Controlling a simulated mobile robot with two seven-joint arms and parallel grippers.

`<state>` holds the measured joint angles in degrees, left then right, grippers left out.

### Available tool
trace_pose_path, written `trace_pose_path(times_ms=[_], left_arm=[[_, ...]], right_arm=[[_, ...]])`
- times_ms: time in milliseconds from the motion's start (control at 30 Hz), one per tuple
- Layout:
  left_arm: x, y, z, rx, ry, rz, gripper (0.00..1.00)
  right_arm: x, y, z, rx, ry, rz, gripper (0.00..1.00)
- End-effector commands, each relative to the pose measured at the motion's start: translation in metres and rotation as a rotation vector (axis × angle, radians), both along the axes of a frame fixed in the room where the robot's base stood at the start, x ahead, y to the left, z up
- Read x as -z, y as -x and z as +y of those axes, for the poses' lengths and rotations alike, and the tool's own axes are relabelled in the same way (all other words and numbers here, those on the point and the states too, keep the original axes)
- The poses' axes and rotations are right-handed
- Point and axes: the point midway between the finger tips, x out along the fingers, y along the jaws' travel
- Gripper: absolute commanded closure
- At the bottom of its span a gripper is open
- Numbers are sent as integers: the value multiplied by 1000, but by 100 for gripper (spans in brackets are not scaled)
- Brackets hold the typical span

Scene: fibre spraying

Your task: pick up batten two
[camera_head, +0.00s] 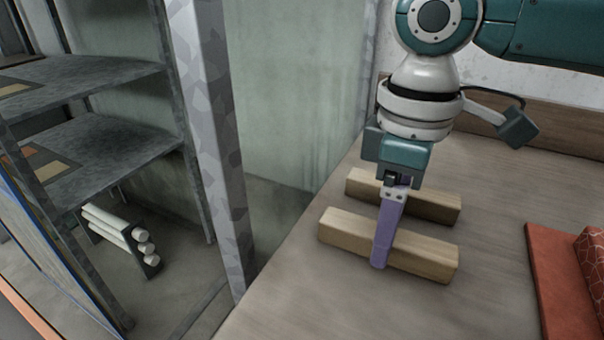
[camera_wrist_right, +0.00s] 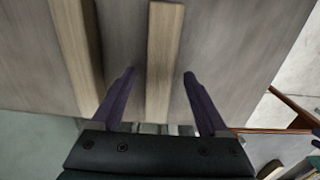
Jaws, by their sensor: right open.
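Two pale wooden battens lie parallel on the table, a near batten (camera_head: 340,228) and a far batten (camera_head: 437,206). No marking shows which is batten two. My right gripper (camera_head: 383,262) points down over the near batten, and one purple finger shows in front of it; the other finger is hidden. In the right wrist view my right gripper (camera_wrist_right: 159,75) is open and empty, with the near batten (camera_wrist_right: 164,50) between its two purple fingers, apart from both. The far batten (camera_wrist_right: 78,40) lies outside, beyond the left finger.
The wooden table (camera_head: 490,290) has bare room around the battens. A red mat (camera_head: 555,270) with a patterned red item (camera_head: 592,258) lies at the right. A metal shelf rack (camera_head: 110,150) holding white rolls (camera_head: 112,232) stands left, beyond a grey post (camera_head: 215,140).

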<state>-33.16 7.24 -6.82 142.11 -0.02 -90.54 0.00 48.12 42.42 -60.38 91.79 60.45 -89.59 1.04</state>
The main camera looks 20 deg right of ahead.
Motion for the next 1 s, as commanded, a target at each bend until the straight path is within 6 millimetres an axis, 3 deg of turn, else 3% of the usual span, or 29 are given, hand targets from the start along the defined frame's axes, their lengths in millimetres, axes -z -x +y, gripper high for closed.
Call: trace_pose_path(times_ms=[100,400,1000], left_arm=[[4,0,0,0,0,0,50],[4,0,-1,-3,5,1,50],[4,1,-3,-6,11,2,50]], right_arm=[[16,0,0,0,0,0,22],[18,0,0,-1,1,-2,25],[18,0,0,-1,0,-1,92]])
